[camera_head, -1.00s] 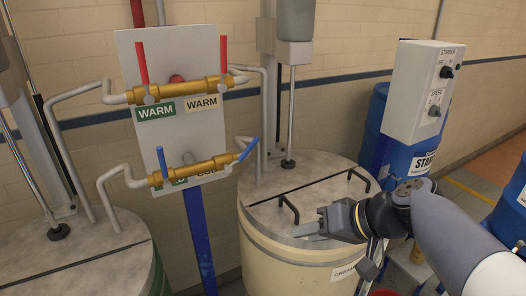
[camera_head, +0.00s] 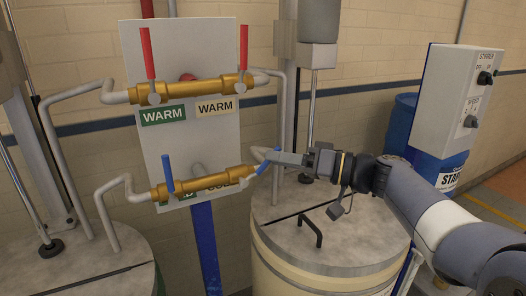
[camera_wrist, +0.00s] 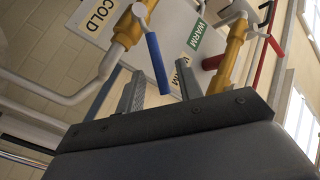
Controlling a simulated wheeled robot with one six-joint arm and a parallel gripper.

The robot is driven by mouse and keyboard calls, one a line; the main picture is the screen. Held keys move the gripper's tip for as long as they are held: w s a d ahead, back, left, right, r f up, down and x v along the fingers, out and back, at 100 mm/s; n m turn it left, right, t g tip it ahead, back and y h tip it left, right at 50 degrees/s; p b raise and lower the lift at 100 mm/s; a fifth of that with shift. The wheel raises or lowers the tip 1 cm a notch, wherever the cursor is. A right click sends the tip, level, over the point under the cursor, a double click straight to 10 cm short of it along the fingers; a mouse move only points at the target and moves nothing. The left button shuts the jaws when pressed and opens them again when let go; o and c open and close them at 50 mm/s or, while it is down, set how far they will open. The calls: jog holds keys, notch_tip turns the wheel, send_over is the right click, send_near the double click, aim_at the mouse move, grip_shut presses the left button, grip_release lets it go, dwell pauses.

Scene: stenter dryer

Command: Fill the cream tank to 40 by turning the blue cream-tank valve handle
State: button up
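The blue cream-tank valve handle (camera_head: 269,160) tilts up to the right at the right end of the lower brass pipe (camera_head: 205,183). My gripper (camera_head: 284,158) is level at its right, with its fingertips close to the handle. In the wrist view, the two fingers (camera_wrist: 160,88) stand apart and the blue handle (camera_wrist: 157,63) shows between and just beyond their tips. Whether they touch it cannot be told. The cream tank (camera_head: 285,262) stands below my gripper, its grey lid partly shut from view by my arm. No level reading is legible.
Another blue handle (camera_head: 168,173) stands upright on the lower pipe's left. Two red handles (camera_head: 148,53) stand on the upper warm pipe (camera_head: 190,90). A black lid handle (camera_head: 311,230) rises from the cream tank. A stirrer control box (camera_head: 455,100) stands at the right.

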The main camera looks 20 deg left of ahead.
aim_at(261, 167)
jog(key=shift+s+a+p, duration=0.2)
jog(key=shift+a+p, duration=0.25)
jog(key=shift+a, duration=1.7)
jog(key=shift+c, duration=0.2)
grip_shut()
